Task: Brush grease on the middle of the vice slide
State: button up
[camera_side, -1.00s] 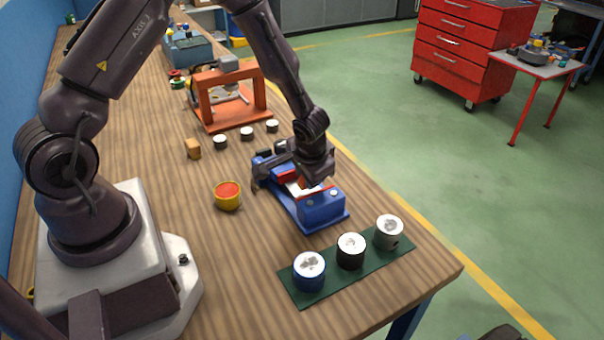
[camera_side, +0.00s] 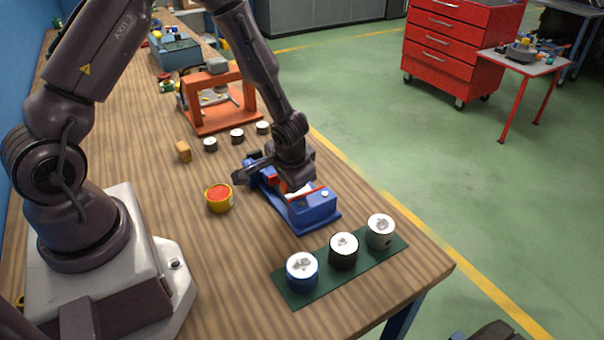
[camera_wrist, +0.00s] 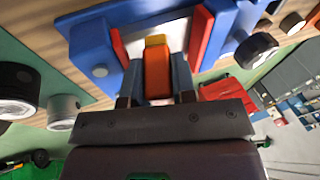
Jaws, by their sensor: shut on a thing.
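The blue vice (camera_side: 312,212) with red jaw faces stands on the wooden bench. Its pale slide (camera_side: 297,190) shows between the jaws, partly covered by my gripper (camera_side: 292,182). In the wrist view, my gripper (camera_wrist: 157,92) is shut on an orange piece with a yellow end, which looks like the brush (camera_wrist: 157,70). The brush lies over the pale slide (camera_wrist: 142,38), between the blue vice body (camera_wrist: 95,45) and a red jaw face (camera_wrist: 200,35). I cannot tell whether it touches the slide. A yellow pot with red content (camera_side: 219,198) stands left of the vice.
A green mat (camera_side: 325,272) with three white-topped cylinders lies in front of the vice. The bench's right edge is close to the vice.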

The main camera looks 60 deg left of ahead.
jog(key=shift+w, duration=0.15)
jog(key=shift+r, duration=3.3)
